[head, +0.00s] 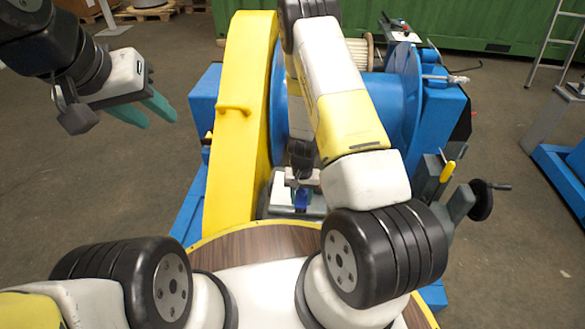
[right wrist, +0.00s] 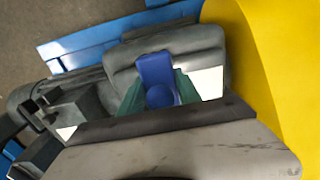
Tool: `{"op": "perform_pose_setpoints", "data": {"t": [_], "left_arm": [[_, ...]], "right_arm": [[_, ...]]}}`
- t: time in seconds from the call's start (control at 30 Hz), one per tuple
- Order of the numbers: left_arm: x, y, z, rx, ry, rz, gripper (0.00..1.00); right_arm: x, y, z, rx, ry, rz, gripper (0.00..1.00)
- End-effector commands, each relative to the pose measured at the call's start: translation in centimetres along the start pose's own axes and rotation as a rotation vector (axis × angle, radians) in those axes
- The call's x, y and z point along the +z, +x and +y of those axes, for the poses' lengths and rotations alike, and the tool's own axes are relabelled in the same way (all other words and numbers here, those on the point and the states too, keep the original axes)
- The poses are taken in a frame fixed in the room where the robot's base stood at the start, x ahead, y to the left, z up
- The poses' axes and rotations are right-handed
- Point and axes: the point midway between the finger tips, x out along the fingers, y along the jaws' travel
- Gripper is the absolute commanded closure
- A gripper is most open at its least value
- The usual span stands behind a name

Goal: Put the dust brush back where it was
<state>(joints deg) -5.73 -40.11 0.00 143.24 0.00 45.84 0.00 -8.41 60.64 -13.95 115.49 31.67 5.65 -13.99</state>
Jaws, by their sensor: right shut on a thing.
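My right gripper (head: 301,196) reaches down between the yellow guard and the blue machine frame. Its green fingers also show in the right wrist view (right wrist: 158,92), shut on a blue piece that I take to be the dust brush (right wrist: 156,70). The blue piece stands up between the fingers, over a grey surface. It shows small in the head view (head: 301,200). Its lower end and any bristles are hidden, and I cannot tell whether it touches the surface. My left gripper (head: 157,116) hangs at the upper left, its green fingers apart and empty.
The yellow guard (head: 238,130) stands close beside my right gripper. A blue drum (head: 400,100) and a crank handle (head: 485,200) are to the right. A round wood-grain top (head: 235,247) lies in front. Open floor (head: 110,190) is at the left.

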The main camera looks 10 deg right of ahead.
Motion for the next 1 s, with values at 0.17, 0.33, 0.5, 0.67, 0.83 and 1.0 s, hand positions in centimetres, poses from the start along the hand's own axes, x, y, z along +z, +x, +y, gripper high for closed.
{"op": "perform_pose_setpoints", "data": {"t": [0.17, 0.33, 0.5, 0.67, 0.83, 1.0], "left_arm": [[0.0, 0.0, 0.0, 0.0, 0.0, 0.0, 0.64], [0.0, 0.0, 0.0, 0.0, 0.0, 0.0, 0.64], [0.0, 0.0, 0.0, 0.0, 0.0, 0.0, 0.64], [0.0, 0.0, 0.0, 0.0, 0.0, 0.0, 0.64], [0.0, 0.0, 0.0, 0.0, 0.0, 0.0, 0.64], [0.0, 0.0, 0.0, 0.0, 0.0, 0.0, 0.64]], "right_arm": [[-4.0, 0.4, -0.5, 0.001, -0.003, 0.002, 1.0], [-5.6, 0.6, -0.7, 0.0, -0.001, -0.001, 1.0], [-6.5, 1.1, -0.8, 0.001, -0.002, -0.004, 1.0], [-6.4, 3.7, -0.7, 0.001, 0.0, -0.004, 1.0], [-6.5, 4.1, -0.8, 0.0, -0.002, -0.001, 1.0], [-6.4, 4.2, -0.8, 0.0, -0.002, -0.001, 1.0]]}}
